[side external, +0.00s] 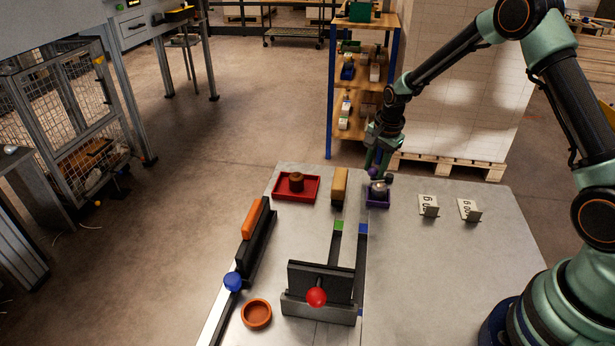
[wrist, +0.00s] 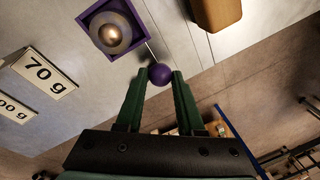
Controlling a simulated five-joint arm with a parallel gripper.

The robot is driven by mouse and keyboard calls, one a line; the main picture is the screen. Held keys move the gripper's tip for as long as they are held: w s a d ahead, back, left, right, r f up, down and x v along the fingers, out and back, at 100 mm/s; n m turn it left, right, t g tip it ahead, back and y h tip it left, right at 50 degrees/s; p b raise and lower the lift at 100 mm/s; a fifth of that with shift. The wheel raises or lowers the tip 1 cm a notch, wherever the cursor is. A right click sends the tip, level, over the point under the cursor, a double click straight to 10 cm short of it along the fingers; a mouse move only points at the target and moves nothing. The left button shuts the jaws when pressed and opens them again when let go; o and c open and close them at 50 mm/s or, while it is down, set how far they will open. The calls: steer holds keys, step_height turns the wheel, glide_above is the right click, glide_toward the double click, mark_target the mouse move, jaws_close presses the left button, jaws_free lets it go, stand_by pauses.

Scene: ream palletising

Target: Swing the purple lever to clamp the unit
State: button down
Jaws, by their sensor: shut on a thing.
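The purple lever shows as a purple ball knob (wrist: 161,75) on a thin metal rod in the wrist view. The rod runs to a square purple base (wrist: 90,12) with a shiny metal dome (wrist: 111,34) in it. In the side view the purple base (side external: 377,202) sits at the table's far edge. My gripper (side external: 373,167) is over the base there, its fingertips small and partly hidden. In the wrist view my gripper's (wrist: 160,76) two green fingers are shut on the ball, one on each side. A tan block (side external: 339,186) stands just left of the base, also in the wrist view (wrist: 214,12).
A red tray (side external: 309,198) holding a brown round piece is at the far left. Two number cards (side external: 428,206) (side external: 469,210) stand to the right. A black fixture with a red ball (side external: 316,297) is at the front. The table's right middle is clear.

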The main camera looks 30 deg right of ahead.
steer(key=shift+s, duration=0.1)
steer(key=c, duration=0.5)
jaws_free()
steer(key=shift+c, duration=0.2)
step_height(320, 180, up, 12)
steer(key=s, duration=0.2)
steer(key=shift+a, duration=0.2)
